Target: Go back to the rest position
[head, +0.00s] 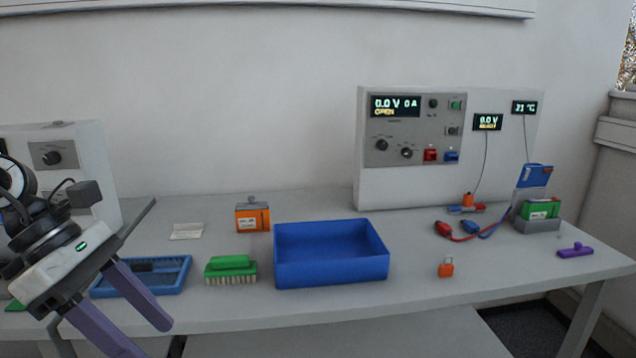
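My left gripper (145,335) is at the lower left of the head view, in front of the table's front edge. Its two purple-grey fingers are spread apart, with nothing seen between them. It is close to the blue tray (182,283), which it partly covers. My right gripper is not in view.
On the table (330,305) stand a green brush (231,270), an empty-looking blue bin (332,268), an orange battery (253,218) and an orange padlock (446,267). The cycler (410,185) reads 0.0 V. Red and blue clips (470,229), a green battery (540,209) and a purple item (575,250) are at right.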

